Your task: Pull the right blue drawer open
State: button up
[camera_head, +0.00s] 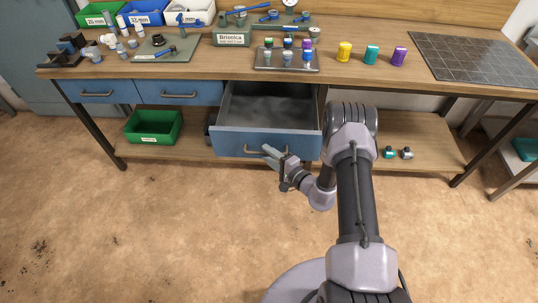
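The right blue drawer (232,141) under the workbench is pulled well out, and its grey, empty-looking inside shows. Its bar handle (250,151) is on the front panel. My gripper (270,152) is at the right part of this handle, with its fingertips overlapping the handle in the picture. The fingers are small here, so I cannot tell whether they are closed around the bar or only beside it. Two other blue drawers, the left one (84,91) and the middle one (201,88), are closed.
A green bin (153,127) stands on the lower shelf, left of the open drawer. Small fittings (406,153) lie on the shelf to the right. The bench top holds a tray of parts (262,60), coloured cylinders (371,55) and a dark grid mat (480,60). The floor in front is clear.

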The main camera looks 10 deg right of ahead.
jog(key=p+v, duration=0.4)
jog(key=v, duration=1.3)
jog(key=shift+s, duration=0.25)
jog(key=s+a+r+n+g+y, duration=0.1)
jog(key=a+r+n+g+y, duration=0.25)
jog(key=a+r+g, duration=0.6)
jog(key=s+a+r+n+g+y, duration=0.2)
jog(key=a+r+n, duration=0.25)
jog(key=r, duration=0.95)
jog(key=s+r+n+t+h, duration=0.1)
jog(key=s+r+t+h, duration=0.2)
jog(key=s+r+h, duration=0.8)
jog(key=s+r, duration=0.3)
jog(key=shift+d+r+n, duration=0.2)
jog(key=shift+d+n, duration=0.2)
